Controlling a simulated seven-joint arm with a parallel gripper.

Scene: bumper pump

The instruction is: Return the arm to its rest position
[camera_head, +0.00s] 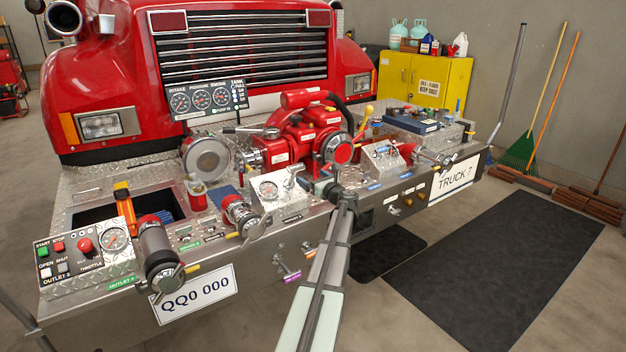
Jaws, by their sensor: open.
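My arm reaches up from the bottom centre of the head view toward the front bumper of the red fire truck (90,120). My gripper (326,186) is at its far end, over the bumper deck, just in front of the red pump (300,140) and between two small gauge and control boxes. It is open, and I see nothing held in it. Its fingertips are small here, and I cannot tell whether they touch anything.
A yellow cabinet (425,80) and brooms (545,95) stand at the back right. A dark mat (500,260) lies on clear floor.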

